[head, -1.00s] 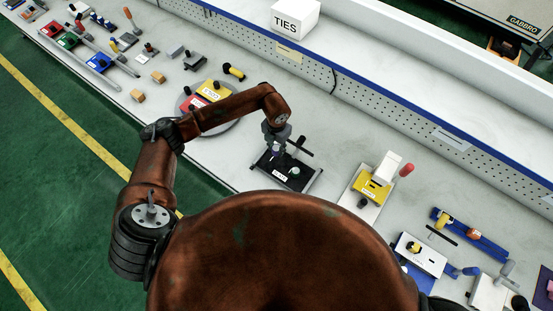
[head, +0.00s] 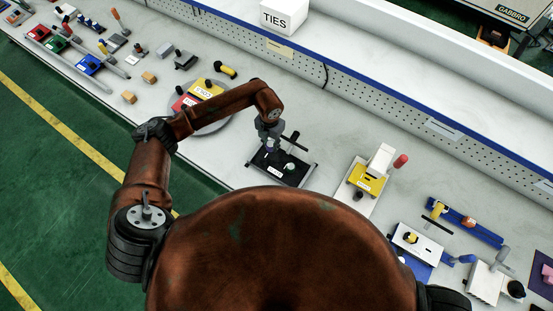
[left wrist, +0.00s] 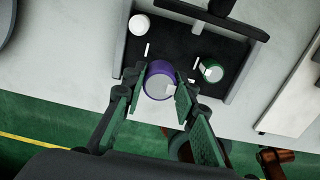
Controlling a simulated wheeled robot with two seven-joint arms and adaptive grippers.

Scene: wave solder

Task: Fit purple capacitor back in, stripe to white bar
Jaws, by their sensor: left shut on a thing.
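The purple capacitor (left wrist: 160,80) is a short cylinder with a pale top and a white stripe on its lower right side in the left wrist view. My left gripper (left wrist: 162,87) is shut on it, one finger on each side. In the head view the left gripper (head: 269,143) is over the black board (head: 283,173). Several white bars are printed on the board; one (left wrist: 147,49) lies just above the capacitor in the wrist view. I cannot tell whether the capacitor touches the board. The right gripper is not in view.
A green capacitor (left wrist: 211,70) and a white round part (left wrist: 139,25) stand on the board. A dark bar (head: 294,142) crosses near its back edge. A yellow fixture (head: 367,178) stands to the right, a grey turntable (head: 222,123) to the left.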

